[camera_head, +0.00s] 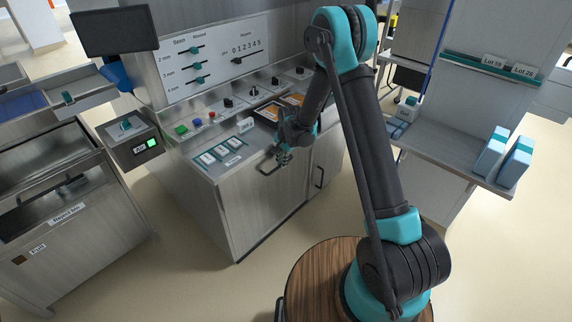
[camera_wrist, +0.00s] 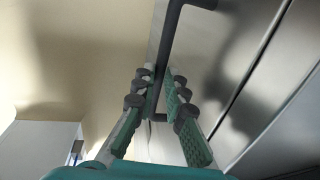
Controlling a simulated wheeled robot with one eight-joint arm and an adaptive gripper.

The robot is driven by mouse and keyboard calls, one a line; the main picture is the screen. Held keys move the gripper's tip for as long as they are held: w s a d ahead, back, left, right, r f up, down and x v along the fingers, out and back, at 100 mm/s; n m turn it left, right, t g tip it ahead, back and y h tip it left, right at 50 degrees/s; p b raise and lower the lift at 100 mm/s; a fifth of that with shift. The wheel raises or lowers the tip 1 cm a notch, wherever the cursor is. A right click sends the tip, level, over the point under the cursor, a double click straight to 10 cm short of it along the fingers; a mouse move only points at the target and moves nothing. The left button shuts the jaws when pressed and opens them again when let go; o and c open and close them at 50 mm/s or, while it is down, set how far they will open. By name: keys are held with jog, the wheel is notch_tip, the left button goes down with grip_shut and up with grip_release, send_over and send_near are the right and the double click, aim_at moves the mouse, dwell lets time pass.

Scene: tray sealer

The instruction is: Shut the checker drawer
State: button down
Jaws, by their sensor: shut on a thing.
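My gripper (camera_head: 283,157) is at the front of the steel machine cabinet (camera_head: 250,205), just below its worktop edge. In the wrist view, its two green-padded fingers (camera_wrist: 160,95) stand on either side of a dark bar handle (camera_wrist: 172,38) and are shut on it. The handle also shows in the head view (camera_head: 266,170), partly hidden by the gripper. It is fixed to a smooth steel front (camera_wrist: 215,60). No drawer label is readable there, and I cannot tell how far this front stands out.
A second dark handle (camera_head: 320,177) is on the cabinet front to the right. The worktop carries several cards (camera_head: 220,151), buttons and knobs. A steel bin unit (camera_head: 70,235) stands at left, a shelf with blue-white boxes (camera_head: 490,150) at right. The floor in front is clear.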

jog(key=shift+w+a, duration=0.15)
jog(key=shift+w, duration=0.05)
jog(key=c, duration=1.6)
grip_release()
jog(key=shift+o, duration=0.2)
notch_tip(320, 180, up, 12)
jog(key=s+d, duration=0.1)
jog(key=shift+s+d, duration=0.25)
jog(key=shift+d, duration=0.1)
jog(key=shift+f, duration=0.1)
